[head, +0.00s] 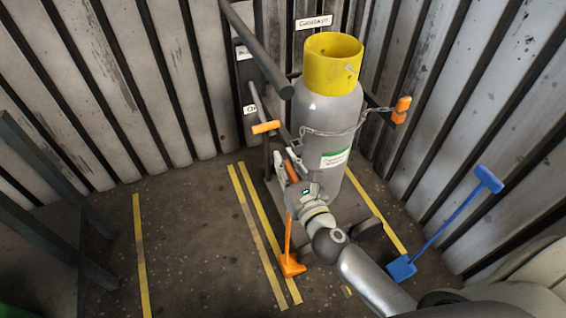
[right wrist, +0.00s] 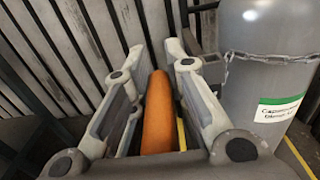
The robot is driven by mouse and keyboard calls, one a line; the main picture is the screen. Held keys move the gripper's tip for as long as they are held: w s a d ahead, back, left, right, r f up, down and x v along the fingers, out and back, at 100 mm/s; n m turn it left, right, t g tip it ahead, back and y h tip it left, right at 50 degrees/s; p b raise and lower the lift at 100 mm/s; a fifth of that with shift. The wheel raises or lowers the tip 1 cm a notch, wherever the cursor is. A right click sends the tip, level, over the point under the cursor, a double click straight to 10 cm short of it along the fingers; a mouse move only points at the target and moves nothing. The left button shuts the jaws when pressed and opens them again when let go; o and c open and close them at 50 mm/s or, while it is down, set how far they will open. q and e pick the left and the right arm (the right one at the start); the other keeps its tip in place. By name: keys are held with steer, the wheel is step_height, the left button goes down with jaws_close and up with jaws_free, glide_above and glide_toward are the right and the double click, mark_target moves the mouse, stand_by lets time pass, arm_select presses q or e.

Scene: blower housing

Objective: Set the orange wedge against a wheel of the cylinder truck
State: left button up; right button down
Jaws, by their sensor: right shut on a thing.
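The orange wedge (head: 291,266) is a small block at the foot of a long orange handle. It is low over the floor, front-left of the cylinder truck (head: 344,207); I cannot tell if it touches the floor or a wheel. My right gripper (head: 290,167) is shut on the handle's upper end. The orange handle (right wrist: 158,115) shows between the fingers in the right wrist view. The truck carries a grey gas cylinder (head: 325,120) with a yellow collar. A dark wheel (head: 369,228) shows at its front right; my arm hides the truck's front left. My left gripper is out of view.
A blue wedge (head: 402,268) with a long blue handle stands on the floor at the right. A chain (head: 335,132) holds the cylinder. Corrugated walls close the corner behind. Yellow lines mark the floor, which is clear at the left. A dark frame (head: 45,185) stands far left.

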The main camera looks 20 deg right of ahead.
steer(key=shift+d+r, duration=0.1)
steer(key=c, duration=1.3)
jaws_free()
steer(key=shift+c, duration=0.2)
steer(key=shift+s, duration=0.15)
steer(key=s, duration=1.1)
steer(key=shift+s+d, duration=0.15)
steer(key=shift+s, duration=0.2)
